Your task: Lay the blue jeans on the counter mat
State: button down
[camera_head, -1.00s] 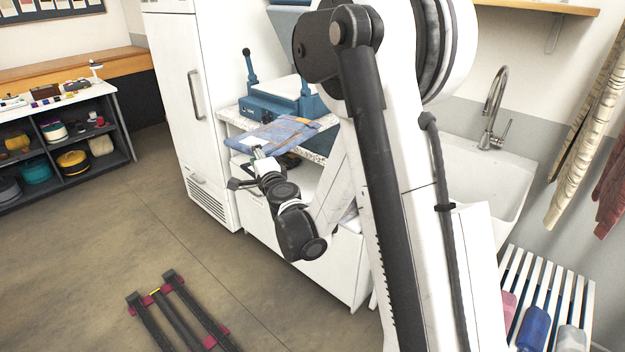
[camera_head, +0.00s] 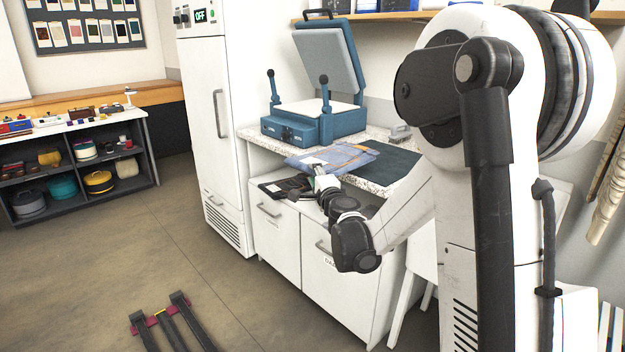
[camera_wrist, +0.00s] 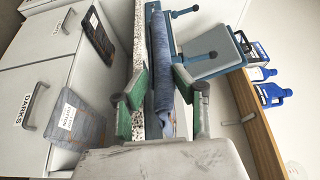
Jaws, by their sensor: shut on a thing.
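The blue jeans (camera_head: 335,157) are a folded flat bundle with an orange-brown strip and a pale label. My gripper (camera_head: 320,182) is shut on their near edge and holds them over the counter's front. In the wrist view, the jeans (camera_wrist: 161,60) show edge-on between the green-padded fingers of my gripper (camera_wrist: 160,95). The dark counter mat (camera_head: 397,166) lies on the speckled counter, right of the jeans. The jeans seem to overlap its left end in the picture; their height above it is unclear. My arm hides part of the mat's right side.
A blue heat press (camera_head: 300,125) with its lid up stands behind the jeans. A small grey object (camera_head: 400,133) sits behind the mat. In the wrist view, folded dark garments (camera_wrist: 75,120) with labels lie by the white drawer marked DARKS (camera_wrist: 25,110). A white refrigerator (camera_head: 215,120) stands left.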

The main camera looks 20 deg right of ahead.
jog(key=shift+w+d+p, duration=0.25)
jog(key=shift+w+d, duration=0.7)
jog(key=shift+d, duration=1.4)
jog(key=shift+w+d+p, duration=0.2)
jog(key=shift+w+d, duration=0.75)
jog(key=shift+d, duration=1.35)
jog(key=shift+w+d+p, duration=0.25)
jog(key=shift+w+d, duration=0.7)
jog(key=shift+d, duration=1.4)
jog(key=shift+d+f, duration=0.15)
jog(key=shift+f, duration=0.15)
jog(key=shift+f+b, duration=1.55)
jog(key=shift+f, duration=0.45)
jog(key=shift+c, duration=0.3)
grip_release()
jog(key=s+a+b, duration=0.1)
jog(key=s+a, duration=0.3)
jog(key=a, duration=0.6)
jog(key=shift+a, duration=0.15)
jog(key=shift+s+r, duration=0.1)
